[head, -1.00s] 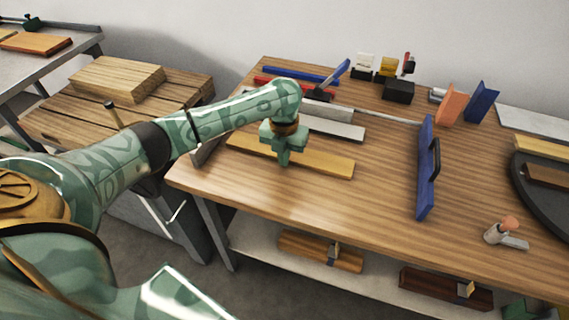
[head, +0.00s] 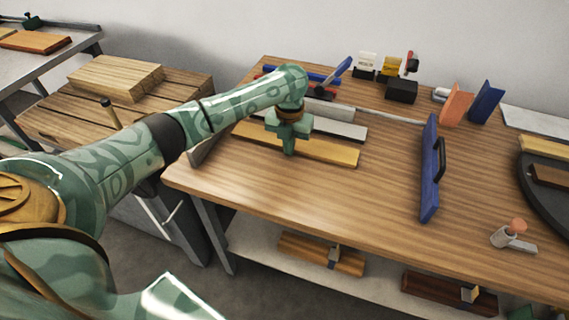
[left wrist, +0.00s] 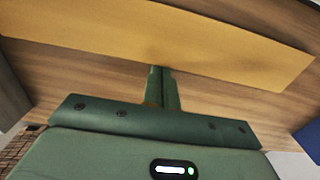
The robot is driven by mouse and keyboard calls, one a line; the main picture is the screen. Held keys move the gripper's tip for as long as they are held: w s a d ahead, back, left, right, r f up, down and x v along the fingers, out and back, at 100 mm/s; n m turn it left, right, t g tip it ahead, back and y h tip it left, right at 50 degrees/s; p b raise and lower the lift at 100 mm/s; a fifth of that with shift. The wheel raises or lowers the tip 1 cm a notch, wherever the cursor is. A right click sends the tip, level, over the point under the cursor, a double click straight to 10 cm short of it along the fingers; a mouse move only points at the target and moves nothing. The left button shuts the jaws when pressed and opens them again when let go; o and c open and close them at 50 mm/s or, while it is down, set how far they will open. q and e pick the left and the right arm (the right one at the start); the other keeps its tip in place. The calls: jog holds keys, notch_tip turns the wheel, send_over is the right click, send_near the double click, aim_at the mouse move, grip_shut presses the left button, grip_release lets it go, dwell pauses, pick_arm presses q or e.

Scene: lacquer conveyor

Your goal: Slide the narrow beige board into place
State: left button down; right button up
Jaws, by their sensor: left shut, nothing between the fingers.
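The narrow beige board (head: 332,150), yellowish in this light, lies flat on the wooden bench, just in front of a light grey strip (head: 345,130). I cannot tell whether board and strip touch. My left gripper (head: 290,152) points down at the board's near long edge, fingers shut and empty. In the left wrist view the closed fingertips (left wrist: 162,70) meet the edge of the board (left wrist: 200,45), apparently touching it. My arm and gripper hide part of the board's left half in the head view. My right gripper is not in view.
A blue bar with a black handle (head: 430,170) stands right of the board. A clamp with an orange knob (head: 512,235) is at the front right. Blue and red bars (head: 325,78) lie behind. The bench top (head: 300,195) in front of the board is clear.

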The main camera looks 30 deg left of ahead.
pick_arm(q)
jog(key=shift+w+a+f+b, duration=0.1)
jog(key=shift+w+a+b, duration=0.1)
jog(key=shift+w+b, duration=0.6)
jog(key=shift+w+a+b, duration=0.2)
jog(key=shift+w+b, duration=0.25)
jog(key=shift+w, duration=0.6)
jog(key=shift+s+d+r+p, duration=0.1)
jog(key=shift+s+r+p, duration=0.2)
jog(key=shift+s+p, duration=0.35)
jog(key=shift+s+d+p, duration=0.1)
jog(key=shift+s+p, duration=0.3)
jog(key=shift+p, duration=0.35)
notch_tip(320, 180, up, 6)
jog(key=p, duration=0.5)
jog(key=shift+f, duration=0.15)
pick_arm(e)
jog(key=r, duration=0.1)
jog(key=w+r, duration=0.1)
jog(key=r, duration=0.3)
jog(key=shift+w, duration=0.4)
pick_arm(q)
jog(key=shift+f, duration=0.1)
